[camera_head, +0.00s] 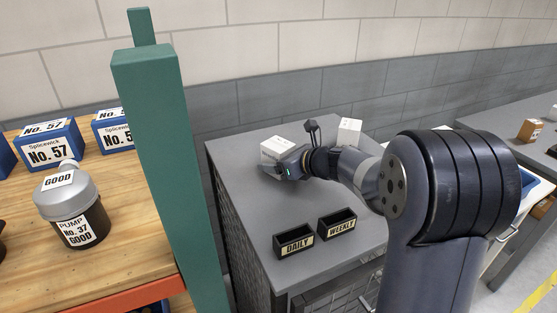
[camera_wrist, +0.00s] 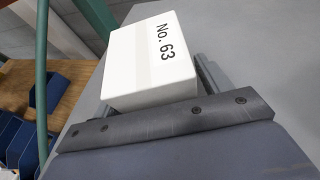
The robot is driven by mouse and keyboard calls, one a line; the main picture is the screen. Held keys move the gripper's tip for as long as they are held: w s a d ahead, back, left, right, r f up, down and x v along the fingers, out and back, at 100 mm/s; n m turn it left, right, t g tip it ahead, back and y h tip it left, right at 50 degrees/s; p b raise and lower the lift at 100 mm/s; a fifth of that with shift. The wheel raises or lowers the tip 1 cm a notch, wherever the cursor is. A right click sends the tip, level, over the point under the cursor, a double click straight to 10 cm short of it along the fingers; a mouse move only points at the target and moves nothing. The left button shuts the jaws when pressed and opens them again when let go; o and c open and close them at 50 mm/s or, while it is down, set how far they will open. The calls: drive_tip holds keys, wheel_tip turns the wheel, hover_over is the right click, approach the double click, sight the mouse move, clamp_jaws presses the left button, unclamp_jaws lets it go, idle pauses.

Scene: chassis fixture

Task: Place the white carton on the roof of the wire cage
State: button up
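The white carton (camera_wrist: 150,62), labelled No. 63, is between the fingers of my gripper (camera_wrist: 160,85) in the wrist view. One finger shows along each side, and the gripper looks shut on it. In the head view the carton (camera_head: 275,150) is over the far left part of the wire cage's grey roof (camera_head: 243,187), with my gripper (camera_head: 291,163) at its right side. I cannot tell whether its underside touches the roof. The cage's mesh side (camera_head: 228,215) shows below the roof.
Two black bins, DAILY (camera_head: 294,240) and WEEKLY (camera_head: 337,224), stand at the roof's front. Another white box (camera_head: 349,131) stands behind my arm. A green post (camera_head: 160,150) rises left of the cage, beside a wooden bench (camera_head: 130,225) with a pump (camera_head: 72,205).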

drive_tip(key=shift+o, duration=0.2)
drive_tip(key=shift+r, duration=0.2)
drive_tip(key=shift+s+d, duration=0.2)
drive_tip(key=shift+d, duration=0.15)
drive_tip(key=b+v, duration=0.1)
drive_tip(key=v, duration=1)
drive_tip(key=shift+s+r, duration=0.1)
drive_tip(key=shift+r, duration=0.05)
